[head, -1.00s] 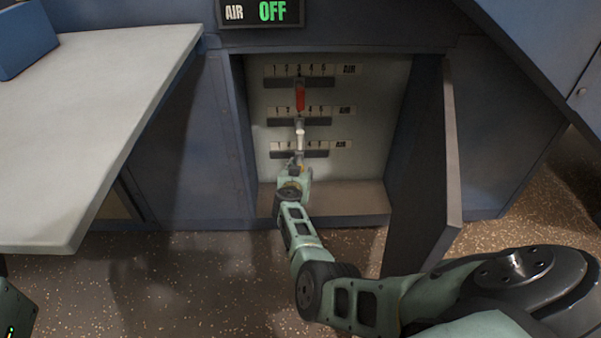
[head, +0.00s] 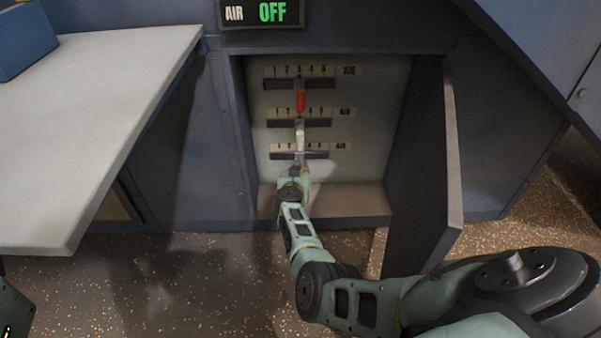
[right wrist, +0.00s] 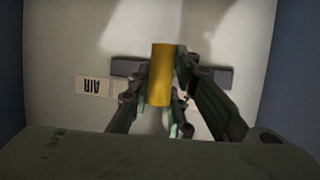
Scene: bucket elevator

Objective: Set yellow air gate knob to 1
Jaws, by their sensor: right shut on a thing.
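The yellow air gate knob (right wrist: 161,75) stands out from a dark slot in the pale panel in the right wrist view. My right gripper (right wrist: 160,92) has a finger on each side of it and is shut on it. In the head view my right gripper (head: 293,184) is at the lowest of three numbered rows and hides the yellow knob and part of its scale, so I cannot read its number. A red knob (head: 300,100) hangs at the top row near 3, and a white knob (head: 299,134) at the middle row. My left gripper is not in view.
The rows are inside an open cabinet, with its door (head: 426,170) swung out to the right of my arm. A sign (head: 262,12) above reads AIR OFF. A pale table (head: 90,130) stands at the left. A ledge (head: 345,196) lies below the panel.

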